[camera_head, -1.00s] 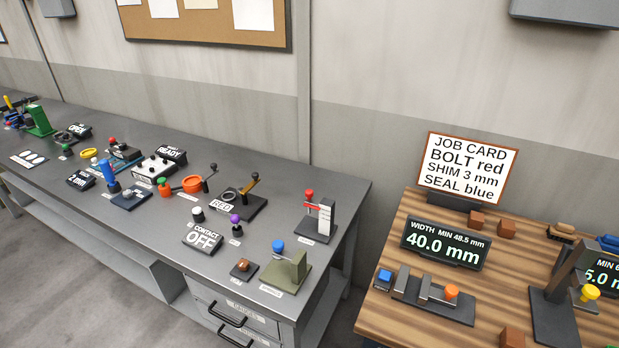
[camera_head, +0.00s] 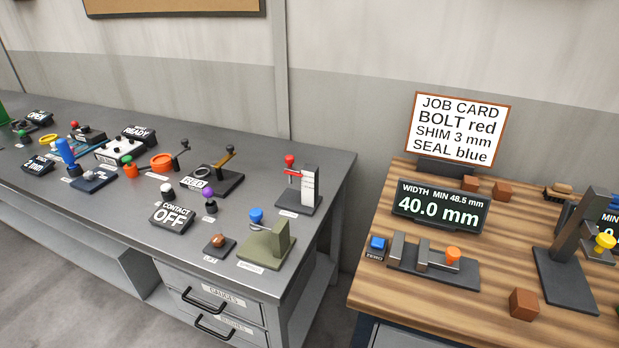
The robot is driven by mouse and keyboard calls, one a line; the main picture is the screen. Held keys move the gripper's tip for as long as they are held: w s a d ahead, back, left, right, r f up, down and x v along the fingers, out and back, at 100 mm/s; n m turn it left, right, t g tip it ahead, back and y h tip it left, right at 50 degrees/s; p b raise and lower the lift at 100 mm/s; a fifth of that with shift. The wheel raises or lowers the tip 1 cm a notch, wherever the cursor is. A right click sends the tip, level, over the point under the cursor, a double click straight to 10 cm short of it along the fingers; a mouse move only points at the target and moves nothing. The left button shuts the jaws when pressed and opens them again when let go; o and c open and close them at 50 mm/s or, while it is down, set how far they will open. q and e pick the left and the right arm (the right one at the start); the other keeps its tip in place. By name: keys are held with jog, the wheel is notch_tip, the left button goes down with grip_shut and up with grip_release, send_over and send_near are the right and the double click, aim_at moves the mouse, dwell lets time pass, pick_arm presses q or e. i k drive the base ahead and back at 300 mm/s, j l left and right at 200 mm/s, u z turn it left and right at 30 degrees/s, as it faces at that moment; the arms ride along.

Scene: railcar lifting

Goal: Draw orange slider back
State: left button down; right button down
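The orange slider knob (camera_head: 453,254) sits toward the right end of a dark gauge base (camera_head: 434,270) on the wooden table. Upright grey jaws (camera_head: 410,251) stand on the base to the left of the knob. The width display (camera_head: 440,208) behind it reads 40.0 mm, with "MIN 48.5 mm". A blue button (camera_head: 377,243) labelled ZERO is left of the base. Neither of my grippers shows in the head view.
A brown block (camera_head: 524,304) lies right of the gauge. A dark stand with a yellow knob (camera_head: 605,241) is at the far right. The job card (camera_head: 459,135) stands behind the display. A grey bench (camera_head: 330,165) with several devices is on the left, with a floor gap between.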

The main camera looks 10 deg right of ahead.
aim_at(450, 262)
jog(key=z, duration=1.25)
